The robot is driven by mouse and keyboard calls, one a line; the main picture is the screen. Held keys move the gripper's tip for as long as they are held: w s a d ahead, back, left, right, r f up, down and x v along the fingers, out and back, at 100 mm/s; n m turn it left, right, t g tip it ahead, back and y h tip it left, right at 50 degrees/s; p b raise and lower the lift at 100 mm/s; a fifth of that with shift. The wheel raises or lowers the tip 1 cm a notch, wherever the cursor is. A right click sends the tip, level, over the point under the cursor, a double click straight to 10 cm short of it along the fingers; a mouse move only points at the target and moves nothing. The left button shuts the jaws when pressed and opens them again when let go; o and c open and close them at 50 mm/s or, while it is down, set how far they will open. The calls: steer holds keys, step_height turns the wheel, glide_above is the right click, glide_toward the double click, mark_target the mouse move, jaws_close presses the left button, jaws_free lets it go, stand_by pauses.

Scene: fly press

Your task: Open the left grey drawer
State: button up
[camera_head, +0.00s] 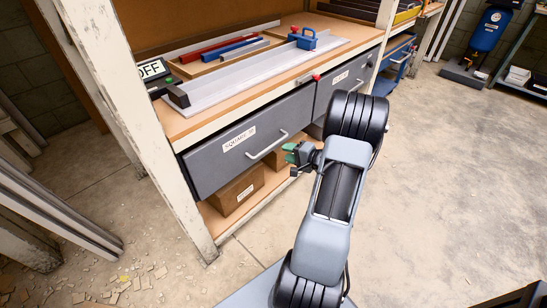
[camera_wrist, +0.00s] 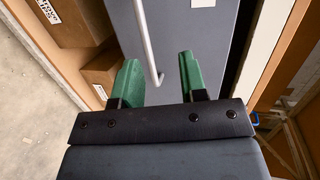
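My gripper (camera_head: 290,153) is just right of the handle's right end. In the wrist view my gripper (camera_wrist: 158,58) is open, its two green fingers apart. The handle (camera_wrist: 148,45) passes between the fingers in the picture, its near end close to the palm; contact with either finger does not show. The drawer front (camera_wrist: 195,25) lies beyond the fingers.
A second grey drawer (camera_head: 345,80) is to the right. Cardboard boxes (camera_head: 238,190) stand on the lower shelf below the drawer. A white bench post (camera_head: 130,110) stands at the left. The concrete floor (camera_head: 440,180) on the right is clear.

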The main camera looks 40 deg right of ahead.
mark_target(274, 145)
steer(key=d+f+m+t+h+b, duration=0.1)
steer(key=d+f+m+h, duration=0.1)
steer(key=d+f, duration=0.2)
steer(key=x, duration=0.4)
steer(key=b+x, duration=0.1)
steer(key=x, duration=0.3)
steer(key=b+x, duration=0.1)
steer(key=x, duration=0.3)
steer(key=shift+w+a+r, duration=0.1)
steer(key=shift+w+r, duration=0.1)
steer(key=shift+w, duration=0.1)
steer(key=shift+c, duration=0.4)
jaws_close()
steer(key=shift+n, duration=0.3)
